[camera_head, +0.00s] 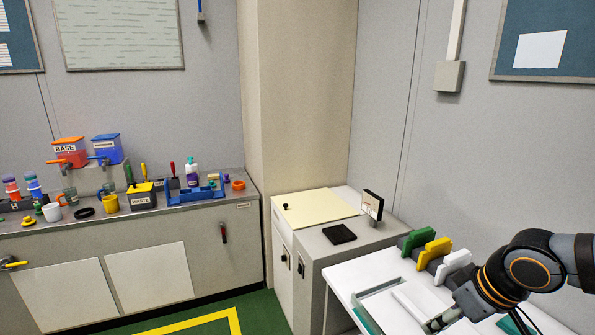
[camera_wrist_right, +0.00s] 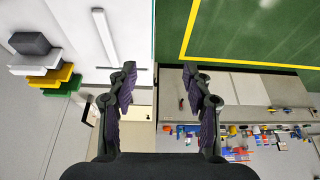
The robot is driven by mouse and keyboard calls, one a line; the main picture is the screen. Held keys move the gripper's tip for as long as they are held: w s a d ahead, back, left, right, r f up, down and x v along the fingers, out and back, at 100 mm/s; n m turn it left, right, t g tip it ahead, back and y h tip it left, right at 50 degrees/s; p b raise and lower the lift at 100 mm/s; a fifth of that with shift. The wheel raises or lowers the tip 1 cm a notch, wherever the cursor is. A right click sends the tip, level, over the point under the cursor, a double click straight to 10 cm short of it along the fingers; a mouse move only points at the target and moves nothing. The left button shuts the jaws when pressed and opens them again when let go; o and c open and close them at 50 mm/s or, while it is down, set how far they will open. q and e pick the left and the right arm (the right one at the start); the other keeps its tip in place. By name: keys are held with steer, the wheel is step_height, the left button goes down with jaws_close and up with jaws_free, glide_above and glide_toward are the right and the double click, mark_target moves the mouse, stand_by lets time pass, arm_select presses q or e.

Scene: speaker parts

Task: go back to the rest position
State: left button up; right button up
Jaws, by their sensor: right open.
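My right gripper (camera_head: 440,322) is low in the head view, over the near part of the white table (camera_head: 362,275). Its arm comes in from the right edge. In the right wrist view its two dark fingers (camera_wrist_right: 160,72) stand apart, with nothing between them. My left gripper is not in view. Green (camera_head: 413,241), yellow (camera_head: 434,252) and white (camera_head: 455,264) parts stand in a row on the table, beside my right arm.
A pale cabinet with a black square pad (camera_head: 339,234) and an upright dark-framed panel (camera_head: 372,204) adjoins the table. A long bench with cups, bins and tools (camera_head: 120,223) stands along the left wall. Green floor (camera_head: 262,308) with a yellow line lies between.

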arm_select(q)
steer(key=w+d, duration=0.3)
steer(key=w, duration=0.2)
arm_select(e)
steer(key=s+a+f+n, duration=0.1)
steer(key=s+f, duration=0.1)
steer(key=f, duration=0.7)
steer(key=s+a+f, duration=0.2)
steer(key=s+f, duration=0.1)
steer(key=f, duration=0.7)
steer(key=s+f+m+h, duration=0.3)
steer(key=s+f+m, duration=0.2)
steer(key=s, duration=0.3)
step_height(320, 180, down, 29)
steer(key=s+d+g+b, duration=0.1)
steer(key=d+g+b, duration=0.1)
steer(key=d+b, duration=0.1)
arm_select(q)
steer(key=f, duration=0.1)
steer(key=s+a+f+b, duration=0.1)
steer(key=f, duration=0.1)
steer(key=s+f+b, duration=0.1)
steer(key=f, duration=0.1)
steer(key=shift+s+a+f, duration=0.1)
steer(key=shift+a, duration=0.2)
arm_select(e)
steer(key=s+f, duration=1.9)
steer(key=shift+d+m+g, duration=0.3)
steer(key=shift+d+g, duration=0.1)
steer(key=shift+d, duration=0.05)
